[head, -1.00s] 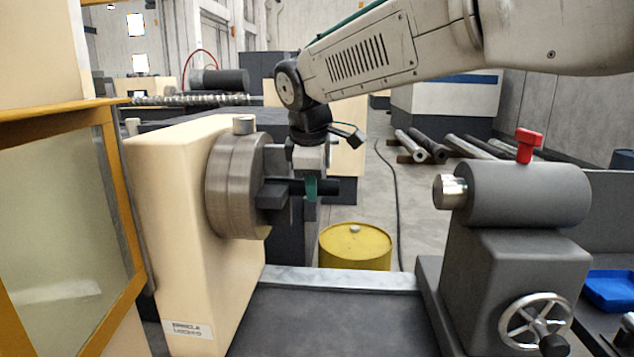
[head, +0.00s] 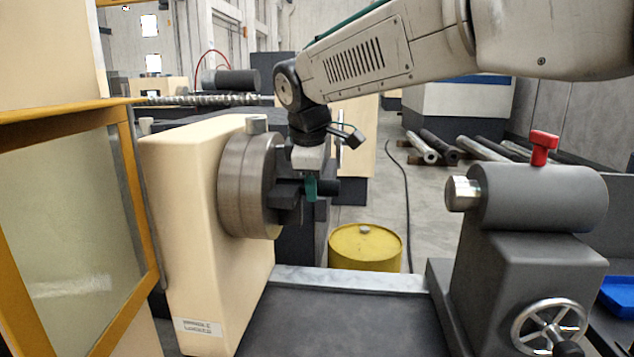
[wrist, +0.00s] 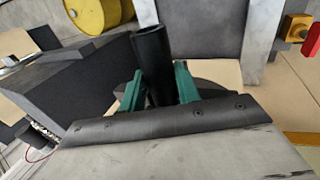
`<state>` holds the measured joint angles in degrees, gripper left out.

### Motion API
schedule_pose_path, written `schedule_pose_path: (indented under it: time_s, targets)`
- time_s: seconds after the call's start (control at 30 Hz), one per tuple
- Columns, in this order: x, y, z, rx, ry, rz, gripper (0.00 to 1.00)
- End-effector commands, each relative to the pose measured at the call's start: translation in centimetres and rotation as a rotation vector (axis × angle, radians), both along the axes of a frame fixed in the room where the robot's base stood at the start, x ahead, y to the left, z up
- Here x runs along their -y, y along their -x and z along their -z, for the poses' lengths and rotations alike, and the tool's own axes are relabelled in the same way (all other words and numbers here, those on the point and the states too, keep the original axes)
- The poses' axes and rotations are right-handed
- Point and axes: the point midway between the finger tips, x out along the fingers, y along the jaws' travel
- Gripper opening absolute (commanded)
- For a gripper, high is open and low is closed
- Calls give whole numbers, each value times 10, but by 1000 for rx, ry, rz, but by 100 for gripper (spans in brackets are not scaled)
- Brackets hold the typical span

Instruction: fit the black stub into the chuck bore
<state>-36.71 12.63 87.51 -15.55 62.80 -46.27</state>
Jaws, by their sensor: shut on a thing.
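The black stub (head: 328,190) is a dark cylinder held level in front of the chuck (head: 247,185), a round metal disc with dark jaws on the cream headstock. My gripper (head: 311,187) is shut on the stub with green fingers, close to the right side of the jaws. The stub's free end points right, away from the chuck. Its chuck-side end and the bore are hidden, so I cannot tell if it is in the bore. In the wrist view the stub (wrist: 151,58) stands out between the green fingers of my gripper (wrist: 160,85).
A grey tailstock (head: 535,195) with a metal tip and red lever (head: 543,148) faces the chuck from the right. The dark bed (head: 345,310) between them is clear. A yellow drum (head: 365,250) stands behind it. A yellow-framed door (head: 133,190) is at the left.

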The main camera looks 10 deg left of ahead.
Motion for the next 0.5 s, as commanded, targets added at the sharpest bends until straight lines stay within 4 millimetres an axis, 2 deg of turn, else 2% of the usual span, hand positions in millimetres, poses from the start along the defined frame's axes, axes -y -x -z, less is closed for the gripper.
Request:
schedule_pose_path:
  time_s: [0.03,0.07,0.13,0.17,0.5]
  targets:
    - [-2,0,-2,3,-3,-1,0]
    - [-2,0,-2,3,-3,-1,35]
    - [-2,0,-2,4,-3,-1,54]
    - [-2,0,-2,3,-3,-1,58]
    - [-3,2,-5,1,-2,-3,58]
